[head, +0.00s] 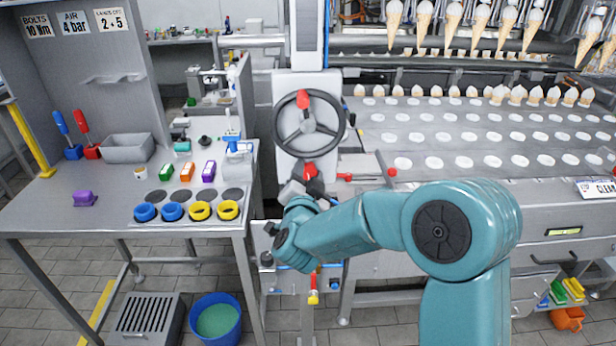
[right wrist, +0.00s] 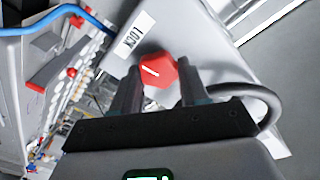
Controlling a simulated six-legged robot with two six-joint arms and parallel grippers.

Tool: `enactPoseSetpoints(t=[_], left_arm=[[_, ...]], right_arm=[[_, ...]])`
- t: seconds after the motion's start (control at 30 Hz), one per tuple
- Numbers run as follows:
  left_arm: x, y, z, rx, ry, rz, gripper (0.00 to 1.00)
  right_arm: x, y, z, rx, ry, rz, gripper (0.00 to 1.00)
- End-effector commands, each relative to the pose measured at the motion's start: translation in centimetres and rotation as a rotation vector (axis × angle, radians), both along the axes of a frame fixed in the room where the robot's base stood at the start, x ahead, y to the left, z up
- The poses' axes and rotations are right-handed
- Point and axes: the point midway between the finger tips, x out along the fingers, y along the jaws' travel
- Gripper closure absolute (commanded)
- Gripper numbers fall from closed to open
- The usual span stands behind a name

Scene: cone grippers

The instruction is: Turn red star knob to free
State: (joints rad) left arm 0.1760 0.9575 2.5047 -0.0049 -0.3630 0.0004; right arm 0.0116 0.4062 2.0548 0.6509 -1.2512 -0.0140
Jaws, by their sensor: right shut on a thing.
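The red star knob (right wrist: 158,72) sits on a pale panel in the right wrist view, with a short white line on its face. A white LOCK label (right wrist: 135,34) is beside it; no FREE label can be read. In the head view the knob (head: 310,169) shows just below the handwheel, partly hidden by my gripper. My right gripper (right wrist: 160,68) has its two dark fingers on either side of the knob and is shut on it. In the head view that gripper (head: 313,187) is small, at the end of my teal arm. My left gripper is not in view.
A black handwheel (head: 309,125) with a red grip is close above the knob. A red-ended lever (head: 368,175) sticks out to the right. A blue hose (right wrist: 62,14) crosses the wrist view. The left bench (head: 60,205) holds tools, coloured blocks and rings.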

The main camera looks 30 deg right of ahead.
Motion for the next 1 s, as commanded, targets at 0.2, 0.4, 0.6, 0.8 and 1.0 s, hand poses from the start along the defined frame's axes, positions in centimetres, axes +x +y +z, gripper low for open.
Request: enactPoseSetpoints(t=[0.2, 0.4, 0.6, 0.8, 1.0], left_arm=[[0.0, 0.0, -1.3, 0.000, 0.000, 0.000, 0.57], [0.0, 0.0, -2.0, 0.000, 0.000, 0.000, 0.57], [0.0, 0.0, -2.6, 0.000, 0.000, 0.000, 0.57], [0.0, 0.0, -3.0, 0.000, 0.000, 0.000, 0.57], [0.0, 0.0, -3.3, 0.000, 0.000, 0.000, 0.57]], right_arm=[[0.0, 0.0, -0.5, -0.148, 0.096, -0.001, 0.87], [0.0, 0.0, -0.5, -0.310, 0.197, 0.000, 0.87], [0.0, 0.1, -0.6, -0.473, 0.298, 0.001, 0.87], [0.0, 0.1, -0.6, -0.635, 0.398, 0.002, 0.87], [0.0, 0.1, -0.6, -0.796, 0.497, 0.002, 0.87]])
